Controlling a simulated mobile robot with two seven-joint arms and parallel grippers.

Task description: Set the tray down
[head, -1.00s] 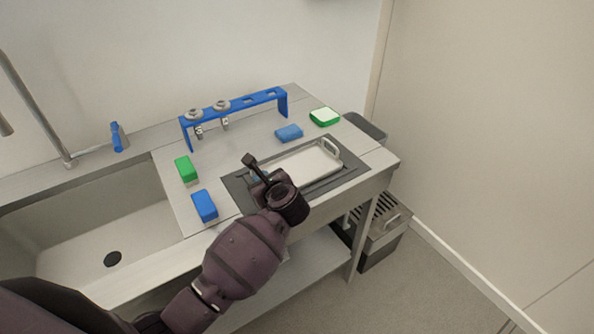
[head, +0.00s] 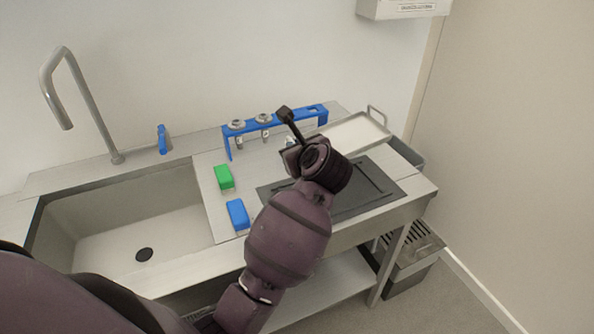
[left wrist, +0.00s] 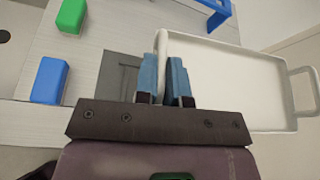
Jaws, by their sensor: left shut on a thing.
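The pale metal tray (head: 352,131) is held by my left gripper (head: 291,143), whose fingertips are mostly hidden behind the wrist in the head view. In the left wrist view, the blue-tipped fingers (left wrist: 167,77) are shut on the near end of the tray (left wrist: 230,85). The tray is empty, looks about level, and its other handle is free at the far end. It appears raised above the counter, behind the dark mat (head: 375,187). The mat is bare where it shows. My right gripper is not in view.
A blue rack (head: 249,126) with metal nozzles stands behind the gripper, close to the tray. A green block (head: 224,177) and a blue block (head: 237,214) lie left of the mat. The sink (head: 110,215) is further left. A bin (head: 414,262) stands below right.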

